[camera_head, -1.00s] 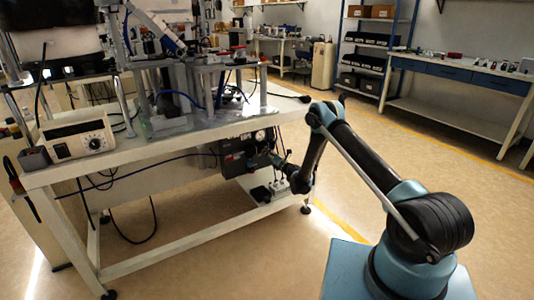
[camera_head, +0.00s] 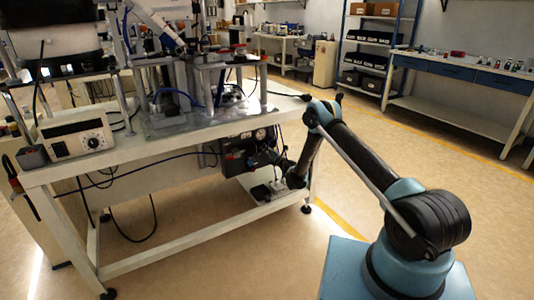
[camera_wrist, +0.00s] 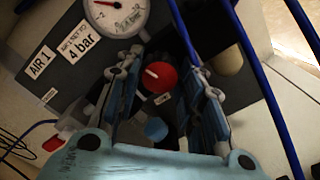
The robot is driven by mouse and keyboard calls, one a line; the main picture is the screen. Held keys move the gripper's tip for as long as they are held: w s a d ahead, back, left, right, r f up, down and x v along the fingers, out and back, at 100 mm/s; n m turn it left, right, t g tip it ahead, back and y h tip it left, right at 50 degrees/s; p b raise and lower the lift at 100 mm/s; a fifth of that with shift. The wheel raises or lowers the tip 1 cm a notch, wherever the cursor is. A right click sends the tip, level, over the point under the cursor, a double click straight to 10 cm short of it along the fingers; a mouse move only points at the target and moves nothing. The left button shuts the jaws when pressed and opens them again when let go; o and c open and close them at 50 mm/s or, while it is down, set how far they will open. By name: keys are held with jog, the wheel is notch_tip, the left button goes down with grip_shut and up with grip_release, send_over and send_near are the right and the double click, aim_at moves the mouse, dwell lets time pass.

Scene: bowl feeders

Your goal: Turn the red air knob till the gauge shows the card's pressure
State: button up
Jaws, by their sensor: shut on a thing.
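In the wrist view the red air knob (camera_wrist: 158,76) sits between the two fingers of my gripper (camera_wrist: 165,80), which is shut on it. A white mark on the knob points to the upper left. The round white gauge (camera_wrist: 120,16) is above and left of it, its top cut off by the picture edge. Its red needle shows near the top edge; I cannot read its value. The white card (camera_wrist: 79,41) reads 4 bar. In the head view my gripper (camera_head: 272,157) is at the dark unit under the bench, and the knob is hidden there.
Blue hoses (camera_wrist: 268,85) run close by on the right in the wrist view. A blue knob-like part (camera_wrist: 156,129) lies below the red knob. The white bench top (camera_head: 150,145) overhangs the unit; the floor to the right is clear.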

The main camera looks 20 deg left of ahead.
jog(key=shift+w+d+m, duration=0.1)
jog(key=shift+d+m, duration=0.1)
jog(key=shift+m, duration=1.7)
jog(key=o, duration=1.1)
jog(key=shift+f, duration=0.1)
jog(key=shift+c, duration=0.2)
jog(key=shift+a, duration=0.1)
jog(key=v, duration=0.7)
jog(key=shift+d, duration=0.2)
